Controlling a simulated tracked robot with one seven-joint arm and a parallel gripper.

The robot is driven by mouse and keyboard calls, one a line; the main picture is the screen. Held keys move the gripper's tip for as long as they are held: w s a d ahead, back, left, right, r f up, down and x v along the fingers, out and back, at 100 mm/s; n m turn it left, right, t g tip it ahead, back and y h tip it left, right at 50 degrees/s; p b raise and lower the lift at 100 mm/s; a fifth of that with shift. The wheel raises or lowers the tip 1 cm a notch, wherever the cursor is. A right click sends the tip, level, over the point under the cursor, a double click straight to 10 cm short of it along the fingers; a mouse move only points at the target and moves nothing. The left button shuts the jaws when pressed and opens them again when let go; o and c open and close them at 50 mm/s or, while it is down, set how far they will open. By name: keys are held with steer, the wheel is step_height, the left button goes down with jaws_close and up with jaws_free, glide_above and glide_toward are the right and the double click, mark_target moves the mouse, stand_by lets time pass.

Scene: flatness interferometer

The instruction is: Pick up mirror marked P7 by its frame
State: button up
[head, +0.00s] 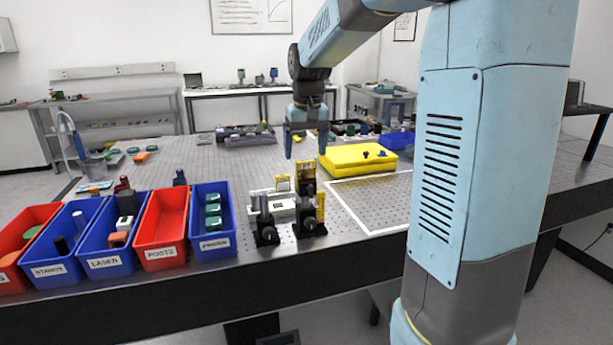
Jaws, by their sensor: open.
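My gripper (306,151) is open and empty, pointing down over the optical table (240,160). It appears above or behind a cluster of mounts near the front edge.
Red and blue bins stand left of the cluster along the front edge, including the posts bin (160,254) and laser bin (104,262). A yellow case (357,170) lies behind right. A white-outlined area (385,200) at the right is clear.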

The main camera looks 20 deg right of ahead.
mark_target(305, 168)
steer(key=shift+w+f, duration=0.15)
steer(key=shift+f, duration=1.45)
steer(key=shift+w+f, duration=0.1)
steer(key=shift+f, duration=1.45)
steer(key=c, duration=1.1)
